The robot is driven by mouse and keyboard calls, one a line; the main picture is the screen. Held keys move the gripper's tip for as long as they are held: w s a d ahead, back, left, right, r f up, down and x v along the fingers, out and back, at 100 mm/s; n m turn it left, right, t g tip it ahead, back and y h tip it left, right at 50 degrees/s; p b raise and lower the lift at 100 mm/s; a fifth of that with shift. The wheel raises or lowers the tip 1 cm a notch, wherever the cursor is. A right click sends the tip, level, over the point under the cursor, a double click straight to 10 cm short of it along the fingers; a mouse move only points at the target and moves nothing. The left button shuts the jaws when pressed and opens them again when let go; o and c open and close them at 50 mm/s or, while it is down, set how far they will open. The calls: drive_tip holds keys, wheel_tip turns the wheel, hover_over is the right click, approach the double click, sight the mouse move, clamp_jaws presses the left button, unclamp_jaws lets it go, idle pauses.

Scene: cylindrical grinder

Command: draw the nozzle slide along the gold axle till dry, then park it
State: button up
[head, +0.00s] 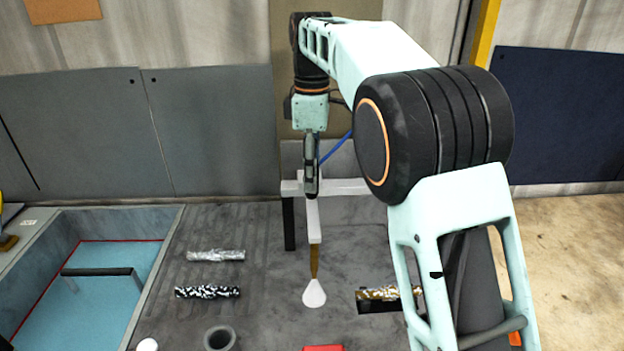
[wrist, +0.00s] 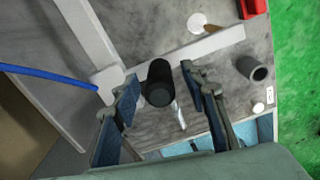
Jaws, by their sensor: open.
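The nozzle slide shows in the head view as a white arm (head: 314,222) with a brown nozzle (head: 314,262). A white cone shape (head: 314,293) is at the nozzle's lower end. My gripper (head: 311,188) points down over the slide's back end. In the wrist view my gripper (wrist: 161,78) is open, a finger on each side of a black round handle (wrist: 157,84). I cannot tell whether either finger touches it.
A silver rod (head: 216,255) and a black-and-white rod (head: 207,292) lie left of the nozzle. A grey cup (head: 220,339) and a red object (head: 323,348) are in front. A blue basin (head: 105,300) lies left. A blue hose (wrist: 50,74) runs near my gripper.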

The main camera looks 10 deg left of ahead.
drive_tip(key=shift+f, duration=0.7)
drive_tip(key=shift+c, duration=0.5)
clamp_jaws()
